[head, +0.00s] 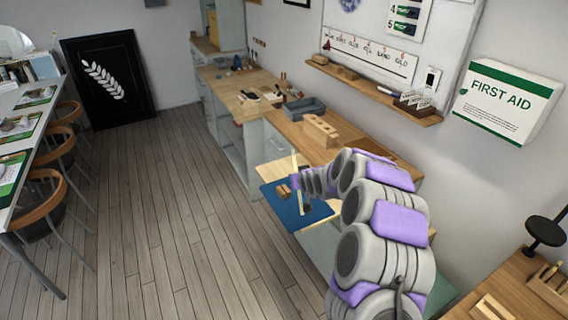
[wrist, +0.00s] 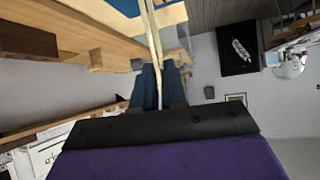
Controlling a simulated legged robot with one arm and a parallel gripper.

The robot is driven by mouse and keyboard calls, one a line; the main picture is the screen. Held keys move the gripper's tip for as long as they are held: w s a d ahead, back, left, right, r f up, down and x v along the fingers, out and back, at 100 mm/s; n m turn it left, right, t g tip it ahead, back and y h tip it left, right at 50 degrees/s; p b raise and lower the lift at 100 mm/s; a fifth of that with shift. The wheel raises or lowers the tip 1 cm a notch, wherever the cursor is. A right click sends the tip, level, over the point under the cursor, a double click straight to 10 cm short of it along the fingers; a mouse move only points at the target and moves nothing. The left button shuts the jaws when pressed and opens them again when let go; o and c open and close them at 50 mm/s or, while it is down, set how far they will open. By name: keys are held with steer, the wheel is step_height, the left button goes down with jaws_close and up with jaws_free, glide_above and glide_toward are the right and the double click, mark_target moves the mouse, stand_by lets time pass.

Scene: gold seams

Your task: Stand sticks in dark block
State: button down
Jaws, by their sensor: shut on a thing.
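My gripper (head: 304,203) is over the blue mat (head: 283,203) on the near worktop. In the wrist view, its dark jaw (wrist: 160,122) fills the lower part. It is shut on a thin pale stick (wrist: 154,45), which runs from the jaw to the top edge. A pale upright line at the gripper in the head view looks like this stick (head: 295,162). A dark brown block (wrist: 28,41) lies at the left of the wrist view, apart from the stick. I cannot make it out in the head view, where my arm covers part of the worktop.
A tan block with holes (head: 320,131) stands on the wooden counter (head: 290,126), beside a grey tray (head: 303,108). Small brown pieces (head: 284,191) lie on the mat. A wall shelf (head: 370,88) runs above the counter.

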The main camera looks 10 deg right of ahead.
steer(key=shift+w+d+r+t, duration=0.1)
steer(key=shift+w+t, duration=0.5)
steer(key=shift+w, duration=0.05)
steer(key=shift+w+a+r+t+y, duration=0.1)
steer(key=shift+w+a+t+y, duration=0.05)
steer(key=shift+w+t, duration=0.2)
steer(key=shift+w+a+r+t+y, duration=0.1)
steer(key=shift+w+t+y, duration=0.05)
steer(key=shift+w+t, duration=0.2)
steer(key=shift+w+a+r+n+t+y+b, duration=0.15)
steer(key=shift+w+a+r+n+t+y, duration=0.15)
steer(key=shift+a+r+n+t+y, duration=0.25)
steer(key=shift+w+a+r+n+t+y+b, duration=0.2)
steer(key=shift+w+a+r+n+t+y, duration=0.1)
steer(key=shift+a+r+t+y, duration=0.45)
steer(key=shift+w+a+r+n+t+y+b, duration=0.15)
steer(key=shift+w+a+r+n+t+y, duration=0.15)
steer(key=shift+a+r+n+t+y, duration=0.3)
steer(key=shift+a, duration=0.1)
